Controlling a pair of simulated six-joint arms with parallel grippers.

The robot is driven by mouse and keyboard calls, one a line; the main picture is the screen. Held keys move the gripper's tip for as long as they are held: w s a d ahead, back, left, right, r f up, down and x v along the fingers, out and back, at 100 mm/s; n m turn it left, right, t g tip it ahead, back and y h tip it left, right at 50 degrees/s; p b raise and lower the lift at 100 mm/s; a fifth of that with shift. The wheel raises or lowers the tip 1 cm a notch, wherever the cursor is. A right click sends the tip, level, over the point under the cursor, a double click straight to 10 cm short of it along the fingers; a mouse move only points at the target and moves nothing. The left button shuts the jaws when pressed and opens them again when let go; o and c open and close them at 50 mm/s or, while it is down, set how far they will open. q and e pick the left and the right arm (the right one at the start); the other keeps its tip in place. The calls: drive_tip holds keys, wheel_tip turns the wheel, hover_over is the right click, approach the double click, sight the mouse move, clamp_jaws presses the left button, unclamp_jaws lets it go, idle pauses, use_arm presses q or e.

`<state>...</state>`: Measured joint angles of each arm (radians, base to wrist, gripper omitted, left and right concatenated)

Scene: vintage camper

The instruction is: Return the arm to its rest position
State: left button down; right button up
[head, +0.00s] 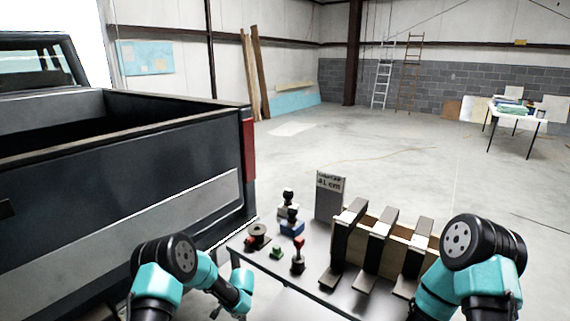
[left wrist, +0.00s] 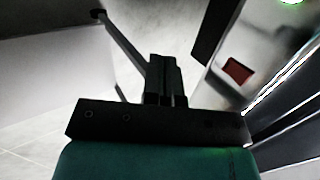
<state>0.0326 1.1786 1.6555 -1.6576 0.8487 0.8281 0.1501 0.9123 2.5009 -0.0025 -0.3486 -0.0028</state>
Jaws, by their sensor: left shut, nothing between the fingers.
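My left gripper (left wrist: 162,60) shows in the left wrist view with its two dark fingers together and nothing between them. In the head view my left arm (head: 232,292) is folded low at the front, left of the table's near corner. The gripper itself is hard to make out there. My right arm (head: 482,245) is folded at the lower right, in front of the table's right side. My right gripper is not visible in either view.
A dark table (head: 308,272) holds stamps, a green block (head: 277,252), a grey sign (head: 329,195) and a wooden rack (head: 375,243). A pickup truck (head: 120,190) stands close on the left. The concrete floor beyond is mostly clear.

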use_arm(q)
drive_tip(key=s+d+f+n+g+h, duration=0.1)
drive_tip(key=s+d+n+g+h, duration=0.3)
drive_tip(key=s, duration=1)
drive_tip(key=s+d+f+n+h, duration=0.15)
drive_tip(key=s+h, duration=0.45)
drive_tip(key=s, duration=0.9)
drive_tip(key=s+a+r+n+t, duration=0.2)
drive_tip(key=s+r+n, duration=0.1)
drive_tip(key=s, duration=0.5)
drive_tip(key=shift+s+a, duration=0.2)
drive_tip(key=shift+a, duration=0.2)
